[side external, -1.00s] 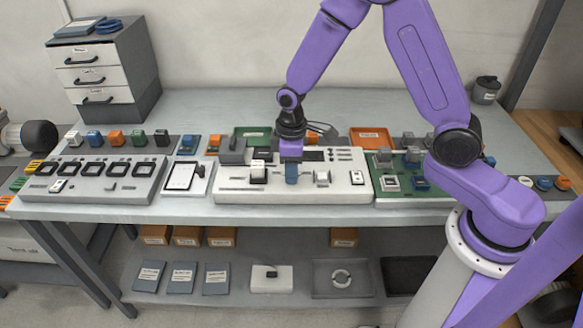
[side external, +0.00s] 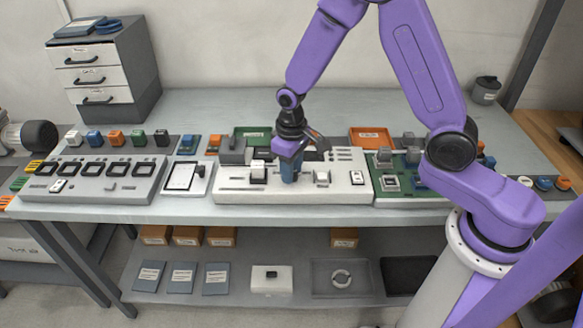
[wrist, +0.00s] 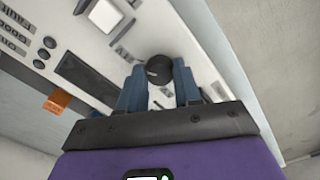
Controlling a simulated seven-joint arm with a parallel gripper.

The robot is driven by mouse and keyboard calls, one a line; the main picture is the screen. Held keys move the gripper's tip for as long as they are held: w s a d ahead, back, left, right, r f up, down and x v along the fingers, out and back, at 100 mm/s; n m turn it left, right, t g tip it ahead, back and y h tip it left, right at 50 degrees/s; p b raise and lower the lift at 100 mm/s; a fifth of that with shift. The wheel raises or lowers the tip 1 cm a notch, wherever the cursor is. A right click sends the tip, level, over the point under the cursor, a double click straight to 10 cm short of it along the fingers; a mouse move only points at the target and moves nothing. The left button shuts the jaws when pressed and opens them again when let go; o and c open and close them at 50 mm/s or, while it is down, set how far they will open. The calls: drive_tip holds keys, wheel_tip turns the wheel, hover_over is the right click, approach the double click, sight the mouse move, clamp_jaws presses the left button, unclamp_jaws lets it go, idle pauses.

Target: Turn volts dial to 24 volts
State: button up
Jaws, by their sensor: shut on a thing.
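The volts dial (wrist: 163,69) shows in the wrist view as a round black knob with a pale pointer mark, on the white panel (side external: 335,192) in the middle of the bench. My gripper (side external: 289,178) is at the panel and points down. In the wrist view its two blue fingers (wrist: 160,82) sit on either side of the knob, shut on it. In the side view the fingers hide the dial. The volt markings around it are too small or hidden to read.
A white switch block (side external: 258,172) stands on the panel left of my gripper, and another (side external: 322,177) to its right. A black display strip (wrist: 88,78) lies near the dial. A grey panel (side external: 95,182) is at left, a green board (side external: 405,185) at right.

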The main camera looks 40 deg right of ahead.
drive_tip(key=o, duration=1)
drive_tip(key=shift+o, duration=0.2)
drive_tip(key=shift+r, duration=0.15)
wheel_tip(320, 180, up, 17)
drive_tip(key=shift+r, duration=0.1)
drive_tip(key=s+d+f+n, duration=0.1)
drive_tip(key=s+n, duration=0.4)
drive_tip(key=s, duration=0.8)
drive_tip(key=s+d+f+n, duration=0.2)
drive_tip(key=s+d+n, duration=0.1)
drive_tip(key=s, duration=1)
drive_tip(key=shift+s+f+n, duration=0.15)
drive_tip(key=shift+s+n, duration=0.1)
drive_tip(key=shift+n, duration=0.65)
